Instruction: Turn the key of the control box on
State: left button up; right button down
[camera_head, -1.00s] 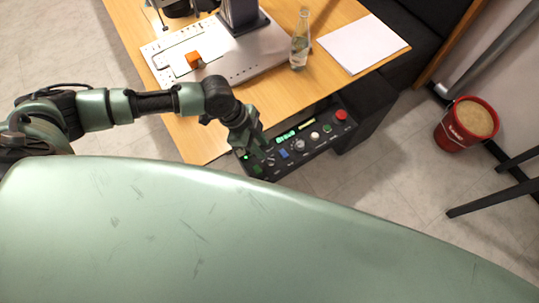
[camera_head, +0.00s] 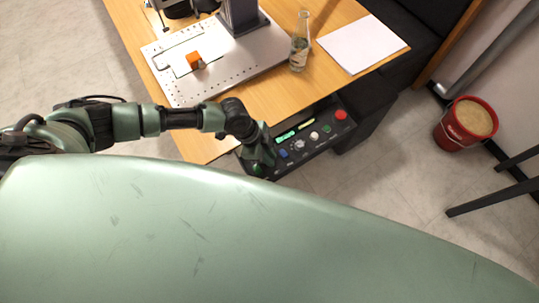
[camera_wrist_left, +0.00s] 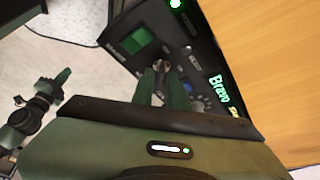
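The control box (camera_head: 325,134) is a dark panel at the table's front edge, with lit displays, knobs and a red button. My left gripper (camera_head: 262,162) is low over its left end and hides that part in the head view. In the left wrist view, the two green fingers of this gripper (camera_wrist_left: 163,88) stand apart and point at the panel (camera_wrist_left: 130,18). A small dark key switch (camera_wrist_left: 160,67) shows between their tips. I cannot tell whether they touch it. What looks like my right gripper (camera_wrist_left: 58,82) shows small at the left of the wrist view.
The wooden table (camera_head: 285,95) carries a metal machine plate (camera_head: 235,68) with an orange block (camera_head: 195,61), a glass bottle (camera_head: 299,42) and white paper (camera_head: 362,44). A red bucket (camera_head: 465,123) stands on the floor at the right.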

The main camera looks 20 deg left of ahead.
pick_arm(q)
grip_shut()
